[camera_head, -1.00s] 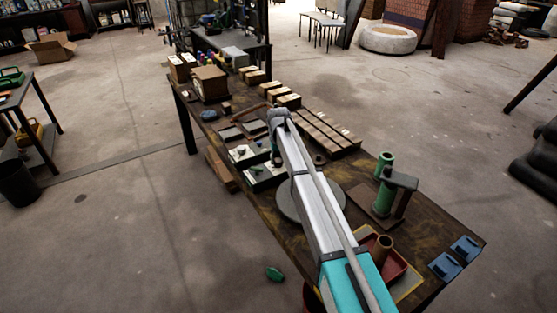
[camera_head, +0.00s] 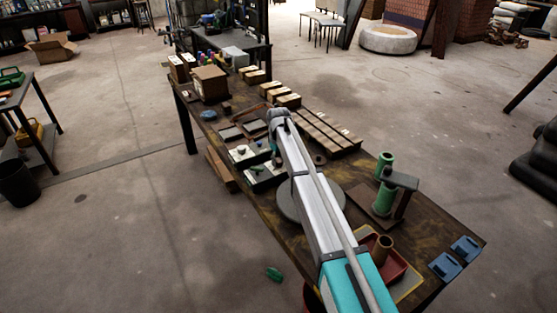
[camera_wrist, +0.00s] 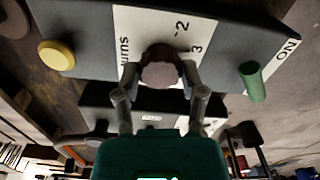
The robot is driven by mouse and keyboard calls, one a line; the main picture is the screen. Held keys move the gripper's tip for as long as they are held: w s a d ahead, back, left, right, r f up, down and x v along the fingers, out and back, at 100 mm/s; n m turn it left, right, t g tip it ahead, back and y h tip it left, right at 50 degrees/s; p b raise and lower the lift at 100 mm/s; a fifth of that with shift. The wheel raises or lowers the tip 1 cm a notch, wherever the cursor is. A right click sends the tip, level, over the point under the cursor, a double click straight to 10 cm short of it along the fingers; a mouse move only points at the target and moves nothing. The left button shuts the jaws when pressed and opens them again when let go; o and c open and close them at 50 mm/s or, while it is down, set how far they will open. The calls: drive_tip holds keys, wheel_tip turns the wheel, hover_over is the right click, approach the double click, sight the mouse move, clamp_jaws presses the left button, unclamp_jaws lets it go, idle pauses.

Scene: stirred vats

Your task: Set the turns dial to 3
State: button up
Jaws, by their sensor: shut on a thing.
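The turns dial (camera_wrist: 161,73) is a dark brownish round knob on a grey box with a white label strip (camera_wrist: 140,25). The numbers 2 and 3 show beside it, and part of the word "turns" shows to its left. My gripper (camera_wrist: 160,80) has one finger on each side of the knob and is shut on it. The dial's pointer cannot be made out, so its setting cannot be told. In the head view my arm partly covers the control boxes (camera_head: 262,178) and the dial cannot be picked out.
On the same box, a yellow button (camera_wrist: 57,55) is at the left and a green lever (camera_wrist: 252,82) near "ON" at the right. A grey disc (camera_head: 290,205) lies under my arm. Green cylinders (camera_head: 385,200) and a red tray (camera_head: 398,268) stand at the right of the bench.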

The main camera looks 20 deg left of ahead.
drive_tip(key=o, duration=1.1)
drive_tip(key=shift+o, duration=0.2)
drive_tip(key=shift+m, duration=0.4)
